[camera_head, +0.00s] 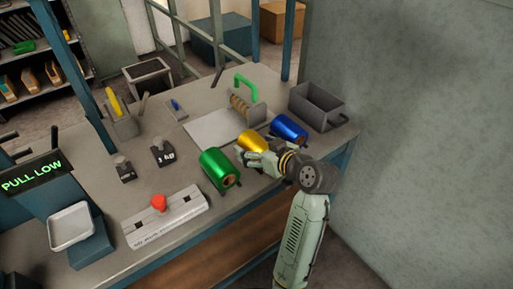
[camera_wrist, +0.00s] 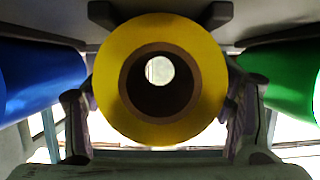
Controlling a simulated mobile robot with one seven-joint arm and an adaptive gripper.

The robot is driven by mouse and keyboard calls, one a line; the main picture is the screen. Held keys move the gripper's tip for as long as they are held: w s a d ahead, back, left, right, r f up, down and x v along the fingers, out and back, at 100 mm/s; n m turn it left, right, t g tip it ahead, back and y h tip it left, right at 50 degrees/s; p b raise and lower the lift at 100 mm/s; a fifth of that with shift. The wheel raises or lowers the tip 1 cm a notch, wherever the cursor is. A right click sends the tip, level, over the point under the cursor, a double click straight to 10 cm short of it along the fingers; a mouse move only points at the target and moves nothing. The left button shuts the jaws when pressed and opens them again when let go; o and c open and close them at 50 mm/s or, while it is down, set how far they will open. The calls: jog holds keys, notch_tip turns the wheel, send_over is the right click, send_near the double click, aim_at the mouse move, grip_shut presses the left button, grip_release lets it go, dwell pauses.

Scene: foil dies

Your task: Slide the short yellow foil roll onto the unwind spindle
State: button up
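The yellow foil roll (camera_head: 252,141) lies at the bench's near edge between a green and a blue roll. In the wrist view the yellow roll (camera_wrist: 113,92) is seen end-on, with a brown core and an open bore. My gripper (camera_head: 262,157) is at its near end; in the wrist view the fingers (camera_wrist: 160,112) stand on both sides of it, close to its rim. Whether they press on it I cannot tell. I cannot surely make out the unwind spindle; a stand with a green handle (camera_head: 247,85) and a ribbed brown roller (camera_head: 240,105) stands behind the rolls.
The green roll (camera_head: 216,170) and blue roll (camera_head: 289,129) flank my gripper closely. A grey open bin (camera_head: 318,104) stands at the right, beside the wall. A light plate (camera_head: 207,128) lies behind the rolls. A white panel with a red knob (camera_head: 159,203) is at the front left.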

jog(key=c, duration=1.2)
jog(key=shift+c, duration=0.5)
jog(key=shift+r, duration=0.1)
